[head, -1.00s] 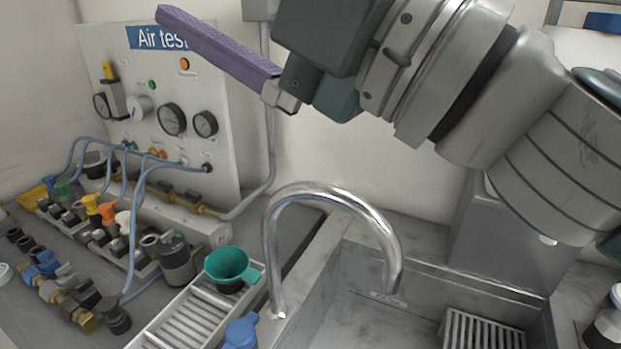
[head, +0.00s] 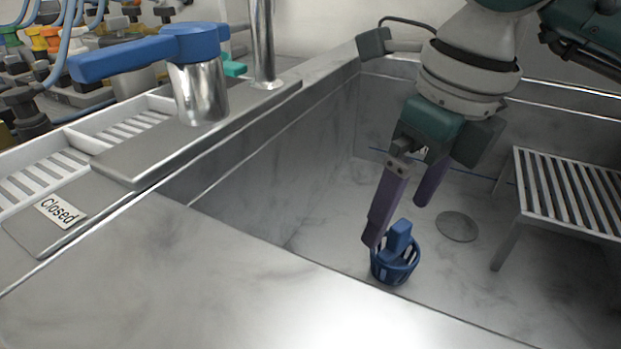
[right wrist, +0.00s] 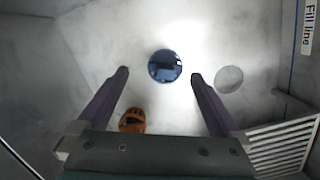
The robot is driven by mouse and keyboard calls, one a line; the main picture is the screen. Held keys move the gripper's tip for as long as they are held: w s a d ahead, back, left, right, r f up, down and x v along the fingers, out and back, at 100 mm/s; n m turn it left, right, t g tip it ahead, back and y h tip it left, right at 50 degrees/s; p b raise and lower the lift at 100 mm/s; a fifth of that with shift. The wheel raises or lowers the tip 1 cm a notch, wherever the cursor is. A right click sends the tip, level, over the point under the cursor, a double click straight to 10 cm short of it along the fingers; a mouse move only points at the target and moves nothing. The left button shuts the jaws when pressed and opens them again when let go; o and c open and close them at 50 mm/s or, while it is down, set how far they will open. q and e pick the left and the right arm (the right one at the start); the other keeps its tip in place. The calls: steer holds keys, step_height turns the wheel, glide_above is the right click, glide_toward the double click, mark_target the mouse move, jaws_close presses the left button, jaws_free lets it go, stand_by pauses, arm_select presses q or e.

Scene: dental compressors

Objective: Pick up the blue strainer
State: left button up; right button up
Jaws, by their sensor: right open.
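The blue strainer (head: 394,266) stands on the floor of the sink, with a block-like blue part rising above its basket. In the right wrist view the strainer (right wrist: 165,66) shows from above as a dark blue round shape. My right gripper (head: 398,220) reaches down into the sink with its purple fingers apart and empty. One finger is just above and left of the strainer, the other to its upper right. In the right wrist view the strainer lies between and slightly beyond the fingertips (right wrist: 159,75). I cannot tell whether they touch it. My left gripper is not in view.
An orange object (right wrist: 132,121) lies near the left finger in the right wrist view. A round drain (head: 457,226) and a slatted rack (head: 572,194) are to the right. The sink's front counter (head: 200,290), a blue-handled tap (head: 200,85) and a "closed" sign (head: 60,211) border the sink.

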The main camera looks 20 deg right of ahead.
mark_target(402, 224)
steer(key=shift+w+d+f+b, duration=0.15)
steer(key=shift+d+f+b, duration=0.1)
steer(key=shift+f, duration=0.4)
steer(key=shift+w+d+f+b, duration=0.1)
steer(key=shift+d+f+b, duration=0.1)
steer(key=shift+f, duration=0.75)
step_height(402, 224, down, 4)
steer(key=shift+a+r+b, duration=0.1)
steer(key=shift+a+b, duration=0.05)
steer(key=shift+b, duration=0.65)
steer(key=shift+w+f, duration=0.1)
steer(key=shift+f, duration=0.3)
steer(key=shift+c, duration=0.2)
steer(key=shift+r, duration=0.15)
steer(key=c, duration=1.4)
